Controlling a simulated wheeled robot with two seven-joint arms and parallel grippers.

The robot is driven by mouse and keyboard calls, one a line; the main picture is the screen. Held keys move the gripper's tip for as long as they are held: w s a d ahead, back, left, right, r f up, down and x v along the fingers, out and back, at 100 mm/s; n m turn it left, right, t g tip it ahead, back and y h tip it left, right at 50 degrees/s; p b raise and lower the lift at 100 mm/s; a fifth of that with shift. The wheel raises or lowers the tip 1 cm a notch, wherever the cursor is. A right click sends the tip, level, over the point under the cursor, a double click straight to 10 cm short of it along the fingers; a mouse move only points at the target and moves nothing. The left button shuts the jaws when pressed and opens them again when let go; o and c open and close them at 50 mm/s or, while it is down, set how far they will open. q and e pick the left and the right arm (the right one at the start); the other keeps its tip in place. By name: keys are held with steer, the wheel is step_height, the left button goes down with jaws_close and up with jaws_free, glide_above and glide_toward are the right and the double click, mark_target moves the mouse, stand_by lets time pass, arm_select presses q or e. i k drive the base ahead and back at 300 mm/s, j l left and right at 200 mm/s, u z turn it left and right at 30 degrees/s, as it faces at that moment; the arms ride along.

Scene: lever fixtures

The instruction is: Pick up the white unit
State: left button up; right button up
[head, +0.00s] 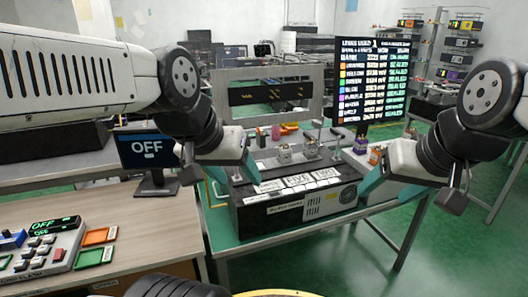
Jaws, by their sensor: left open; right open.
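I cannot clearly make out a separate white unit. White labelled plates (298,181) lie on top of a dark fixture box (300,209), which has small metal lever mechanisms (311,146) along its back. My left gripper (232,177) is open, with teal fingers pointing down at the left end of the box. My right gripper (392,186) is open, with teal fingers beside the right end of the box. Nothing shows between the fingers of either gripper. My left wrist hides part of the table behind the box's left end.
The green table (262,247) has small coloured items at its back. A lit list screen (374,80) stands behind it. At left, a wooden desk (150,228) holds a keypad device (45,245), coloured trays (98,236) and an OFF monitor (148,150). Shelves (455,60) stand at back right.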

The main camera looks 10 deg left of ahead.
mark_target(285, 152)
steer(key=u, duration=0.2)
steer(key=i+l+u, duration=0.75)
steer(key=i, duration=0.15)
steer(key=i+j, duration=0.05)
steer(key=j, duration=0.05)
